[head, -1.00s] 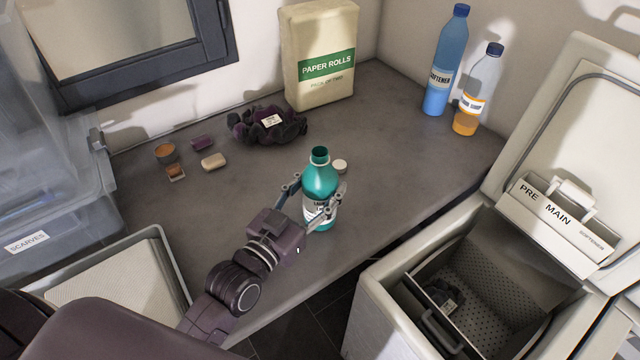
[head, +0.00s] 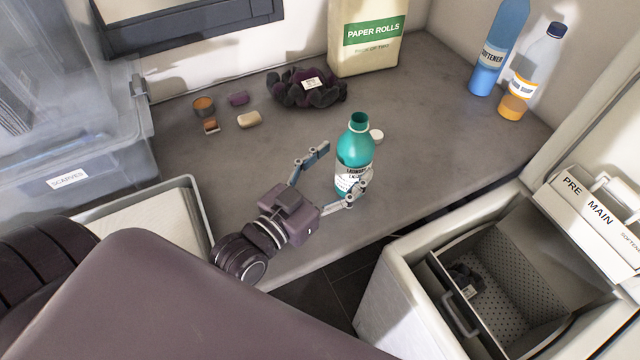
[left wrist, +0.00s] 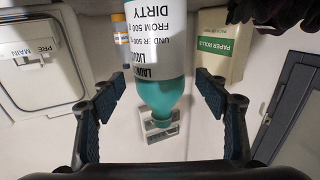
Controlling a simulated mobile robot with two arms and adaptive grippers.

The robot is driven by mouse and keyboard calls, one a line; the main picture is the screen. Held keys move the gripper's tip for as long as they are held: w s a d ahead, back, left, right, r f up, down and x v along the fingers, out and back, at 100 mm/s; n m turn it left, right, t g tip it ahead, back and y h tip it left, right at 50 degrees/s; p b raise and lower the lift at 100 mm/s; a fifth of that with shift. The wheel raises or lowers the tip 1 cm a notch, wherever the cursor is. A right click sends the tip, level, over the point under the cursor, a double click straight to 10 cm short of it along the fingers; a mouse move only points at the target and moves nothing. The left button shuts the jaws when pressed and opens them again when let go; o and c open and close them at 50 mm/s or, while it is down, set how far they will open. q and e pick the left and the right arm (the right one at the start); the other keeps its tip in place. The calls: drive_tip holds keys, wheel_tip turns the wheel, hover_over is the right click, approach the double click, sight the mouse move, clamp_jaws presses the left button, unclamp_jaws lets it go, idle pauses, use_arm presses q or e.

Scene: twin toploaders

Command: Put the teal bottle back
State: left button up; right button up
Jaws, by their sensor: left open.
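The teal bottle (head: 355,150) stands upright and uncapped on the grey counter (head: 420,150), with a white label on its lower part. A small white cap (head: 376,135) lies just behind it. My left gripper (head: 338,172) is open in front of the bottle, its fingers spread. One finger is left of the bottle and apart from it; the other overlaps its lower right in the head view. In the left wrist view the bottle (left wrist: 160,95) shows between the open fingers (left wrist: 160,110), with gaps on both sides. My right gripper is not in view.
A blue softener bottle (head: 495,50) and an orange-and-clear bottle (head: 535,70) stand at the back right. A paper rolls pack (head: 365,55), dark scrunched cloth (head: 300,90) and soap (head: 248,120) lie further back. An open toploader (head: 390,290) is at the right.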

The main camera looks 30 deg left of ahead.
use_arm(q)
drive_tip(key=b+v, duration=0.1)
drive_tip(key=v, duration=0.6)
drive_tip(key=shift+s, duration=0.3)
drive_tip(key=shift+a+r, duration=0.1)
